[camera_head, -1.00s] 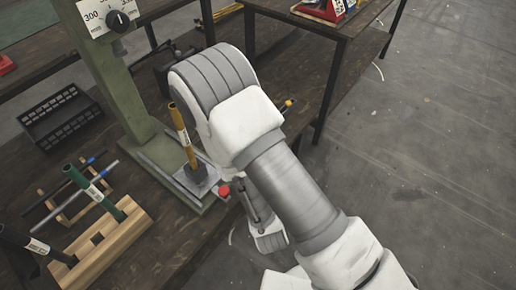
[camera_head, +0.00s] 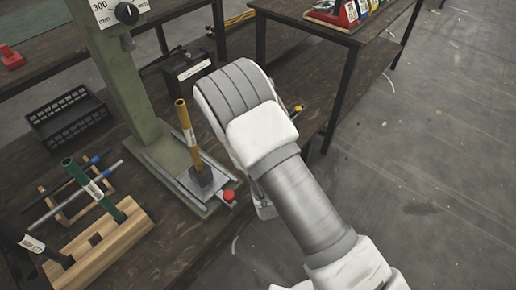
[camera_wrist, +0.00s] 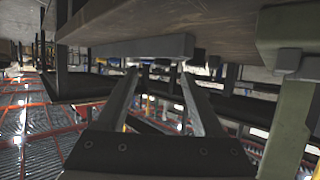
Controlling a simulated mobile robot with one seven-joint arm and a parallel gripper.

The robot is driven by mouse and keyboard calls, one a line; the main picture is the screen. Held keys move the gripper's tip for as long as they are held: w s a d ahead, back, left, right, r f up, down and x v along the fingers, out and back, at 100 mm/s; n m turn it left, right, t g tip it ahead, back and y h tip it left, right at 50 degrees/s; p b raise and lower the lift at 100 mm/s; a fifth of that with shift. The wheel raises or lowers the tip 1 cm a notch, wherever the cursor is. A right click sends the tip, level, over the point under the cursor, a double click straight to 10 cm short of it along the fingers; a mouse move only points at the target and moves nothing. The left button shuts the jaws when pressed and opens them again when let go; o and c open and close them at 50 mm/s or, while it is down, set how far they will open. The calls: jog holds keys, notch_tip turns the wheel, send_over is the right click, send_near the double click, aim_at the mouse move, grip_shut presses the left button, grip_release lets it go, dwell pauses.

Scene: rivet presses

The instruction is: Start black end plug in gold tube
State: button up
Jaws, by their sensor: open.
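The gold tube (camera_head: 187,128) stands nearly upright, with a pale label on its side. Its lower end sits in a dark grey holder (camera_head: 203,178) on the base of the green press. The tube's upper end looks open. I cannot make out a black end plug in either view. My gripper (camera_wrist: 158,72) shows in the wrist view with its two fingers spread and nothing between them. In the head view my arm hides the gripper, to the right of the tube.
The green press column (camera_head: 125,85) rises behind the tube. A red button (camera_head: 229,196) sits at the base's front. A black bin (camera_head: 70,121), a wooden rack (camera_head: 92,248) with a green tube (camera_head: 84,178), and a black box (camera_head: 190,72) share the bench. Floor at right is clear.

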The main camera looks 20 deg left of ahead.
jog(key=x, duration=0.1)
jog(key=b+x, duration=0.1)
jog(key=x, duration=0.2)
jog(key=shift+w+a+r+b, duration=0.2)
jog(key=shift+w+a+b, duration=0.15)
grip_shut()
